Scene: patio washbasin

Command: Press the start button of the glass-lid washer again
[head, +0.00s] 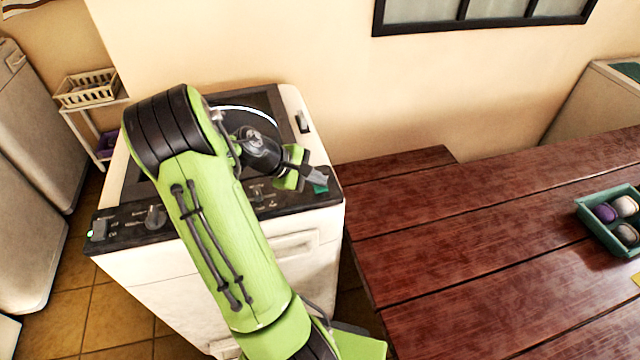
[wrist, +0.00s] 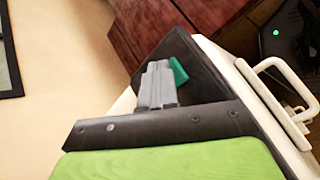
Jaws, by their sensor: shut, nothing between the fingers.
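The washer (head: 300,250) is white, with a dark glass lid partly hidden behind my arm and a black control panel (head: 130,228) along its front edge. A green start button (head: 320,188) sits at the panel's right end. It also shows in the wrist view (wrist: 179,71). My gripper (head: 317,177) is shut and empty, with its grey fingertips (wrist: 157,66) close by the button. In the wrist view the button shows just right of the tips; I cannot tell whether they touch. My arm hides the middle of the panel.
A dark red wooden table (head: 450,240) stands right of the washer, bearing a teal tray (head: 590,222) with several balls. A shelf with a basket (head: 88,88) and white appliances (head: 35,120) are at left. The wall is close behind. A small green light (head: 91,233) glows at the panel's left end.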

